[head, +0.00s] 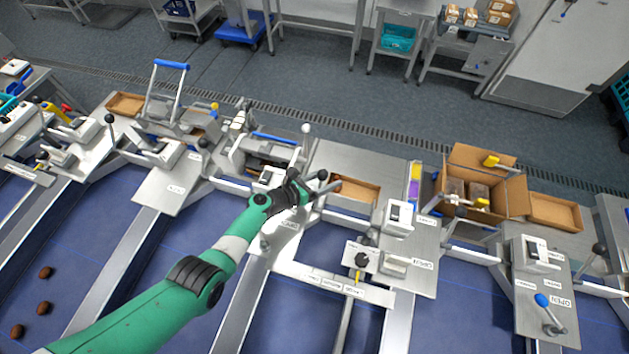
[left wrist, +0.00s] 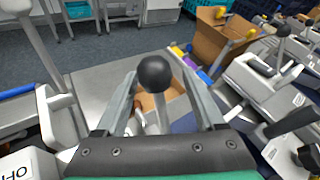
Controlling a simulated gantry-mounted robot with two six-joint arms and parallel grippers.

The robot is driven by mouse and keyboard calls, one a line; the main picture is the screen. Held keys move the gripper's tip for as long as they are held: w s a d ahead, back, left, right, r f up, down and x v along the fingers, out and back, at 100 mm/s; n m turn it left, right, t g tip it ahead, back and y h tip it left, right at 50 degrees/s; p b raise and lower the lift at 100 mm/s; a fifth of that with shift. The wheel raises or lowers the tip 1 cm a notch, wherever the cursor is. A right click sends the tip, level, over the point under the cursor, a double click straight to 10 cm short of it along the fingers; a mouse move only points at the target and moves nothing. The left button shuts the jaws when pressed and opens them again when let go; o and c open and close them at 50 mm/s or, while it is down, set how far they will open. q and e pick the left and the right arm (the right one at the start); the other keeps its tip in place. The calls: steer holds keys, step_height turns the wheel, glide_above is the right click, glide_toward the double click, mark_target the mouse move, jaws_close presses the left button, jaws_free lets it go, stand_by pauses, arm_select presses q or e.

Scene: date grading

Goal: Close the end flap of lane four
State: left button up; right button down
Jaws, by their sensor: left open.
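My left gripper (head: 312,188) is open at the end of the green arm, above the lane ends near the middle of the head view. In the left wrist view the open left gripper (left wrist: 162,78) has its fingers either side of a lever's black ball knob (left wrist: 155,73); contact cannot be told. This black knob (head: 323,174) also shows at the gripper's tip in the head view. A pale end flap (head: 345,219) crosses the lane end just right of the gripper, before a cardboard tray (head: 357,191). Lane numbers are not readable. My right gripper is not in view.
An open cardboard box (head: 515,194) stands at the right. Several dates lie on the blue belt (head: 100,250) at the left.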

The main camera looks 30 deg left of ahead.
arm_select(q)
steer(key=p+v, duration=0.5)
steer(key=v, duration=0.5)
steer(key=shift+s+p, duration=0.25)
steer(key=shift+p, duration=0.05)
steer(key=shift+a+r, duration=0.1)
steer(key=shift+r, duration=0.05)
